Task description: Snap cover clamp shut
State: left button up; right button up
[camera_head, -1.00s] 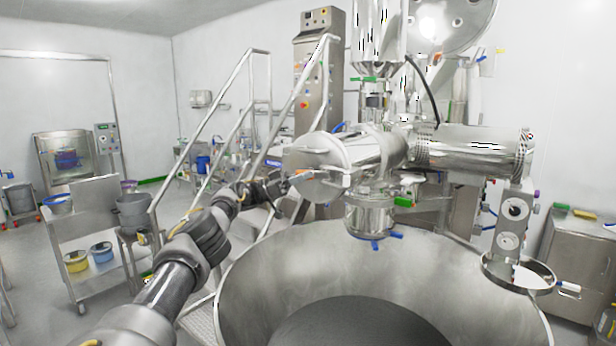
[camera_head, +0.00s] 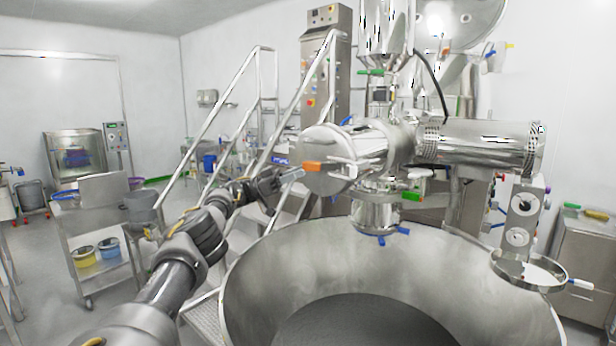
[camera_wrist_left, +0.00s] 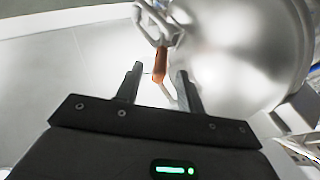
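The round steel cover (camera_head: 325,148) closes the left end of the horizontal steel housing in the head view. Its clamp has an orange handle (camera_head: 313,166), which lies across the cover's face. My left gripper (camera_head: 298,173) is at the left of the cover, close to this handle. In the left wrist view, the orange handle (camera_wrist_left: 160,64) hangs from a steel clamp loop (camera_wrist_left: 151,20) in front of the cover (camera_wrist_left: 240,60). My left gripper (camera_wrist_left: 160,82) is open, with the handle's lower end in line with the gap between its fingers; I see no contact. My right gripper is out of view.
A large open steel bowl (camera_head: 255,270) stands below the housing. Steps with railings (camera_head: 235,115) stand behind my left arm. A trolley (camera_head: 105,215) with buckets is at the left. A ring-shaped holder (camera_head: 500,272) hangs at the right of the bowl.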

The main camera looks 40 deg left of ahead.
pick_arm(q)
jog(key=shift+b+v, duration=0.3)
jog(key=shift+v, duration=0.85)
jog(key=shift+c, duration=0.2)
